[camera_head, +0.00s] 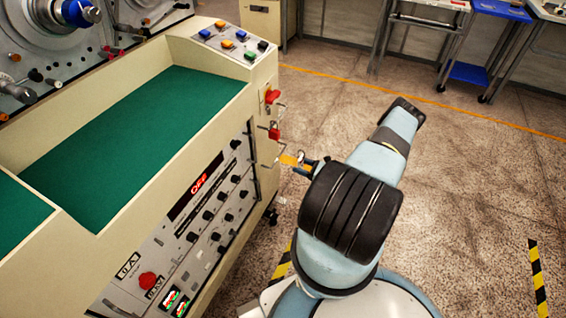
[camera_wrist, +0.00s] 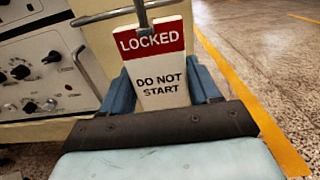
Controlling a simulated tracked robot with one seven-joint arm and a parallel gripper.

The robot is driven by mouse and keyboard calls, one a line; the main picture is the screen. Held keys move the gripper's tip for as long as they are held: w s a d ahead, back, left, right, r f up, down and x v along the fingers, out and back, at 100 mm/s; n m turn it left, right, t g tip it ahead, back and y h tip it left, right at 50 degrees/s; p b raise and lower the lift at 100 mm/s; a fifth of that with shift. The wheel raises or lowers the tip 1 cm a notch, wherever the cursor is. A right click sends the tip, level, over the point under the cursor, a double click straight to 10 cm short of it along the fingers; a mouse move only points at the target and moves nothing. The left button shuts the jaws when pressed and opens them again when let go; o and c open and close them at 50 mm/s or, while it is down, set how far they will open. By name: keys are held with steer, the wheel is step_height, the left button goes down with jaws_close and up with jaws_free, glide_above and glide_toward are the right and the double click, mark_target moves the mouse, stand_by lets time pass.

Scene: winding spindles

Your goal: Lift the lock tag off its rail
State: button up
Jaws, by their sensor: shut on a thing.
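The lock tag (camera_wrist: 158,70) is a white plate with a red band reading "LOCKED" over "DO NOT START". It stands upright in the wrist view, between the two blue fingers of my gripper (camera_wrist: 165,88), which is shut on it. A grey metal hook (camera_wrist: 141,14) rises from the tag's top and crosses the thin metal rail (camera_wrist: 105,15). The hook's upper end is cut off by the frame, so I cannot tell whether it still bears on the rail. In the head view my gripper (camera_head: 303,168) is at the cabinet's right end, largely hidden by my arm.
The cream machine cabinet (camera_head: 215,92) with its dial panel (camera_head: 200,215) is close on the left. A red padlock (camera_head: 274,133) and a red rotary switch (camera_head: 271,97) sit above the gripper. Open floor (camera_head: 480,190) lies to the right.

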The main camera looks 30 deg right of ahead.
mark_target(302, 163)
steer(key=shift+s+d+r, duration=0.35)
steer(key=shift+s+d, duration=0.2)
steer(key=shift+s, duration=0.15)
steer(key=shift+s+d+r, duration=0.35)
steer(key=shift+s+d, duration=0.25)
steer(key=shift+s, duration=0.15)
steer(key=shift+s+d+r, duration=0.35)
steer(key=shift+s+d, duration=0.2)
steer(key=shift+s, duration=0.15)
steer(key=shift+s+d, duration=0.1)
